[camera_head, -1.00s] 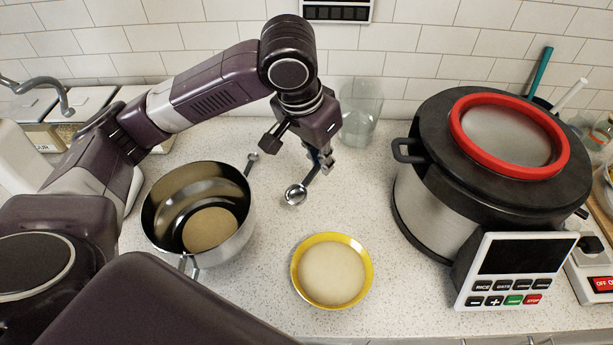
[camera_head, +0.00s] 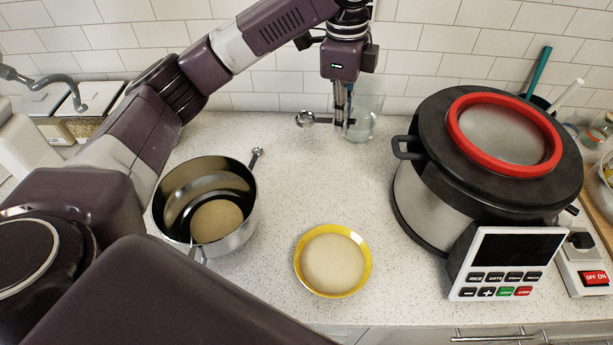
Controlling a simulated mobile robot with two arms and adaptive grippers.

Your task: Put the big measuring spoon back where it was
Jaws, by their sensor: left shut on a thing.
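The metal measuring spoon (camera_head: 305,119) is held nearly level, with its bowl pointing left, at the back of the counter. My left gripper (camera_head: 342,118) is shut on its handle, just in front of and left of a clear glass jar (camera_head: 368,112). I cannot tell whether the spoon or gripper touches the jar. My right gripper is not in view.
A steel pot (camera_head: 238,232) with tan contents stands left of centre. A yellow-rimmed plate (camera_head: 300,275) with pale contents sits at the front. A large cooker (camera_head: 420,205) with a red-ringed lid fills the right. The middle counter (camera_head: 300,190) is clear.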

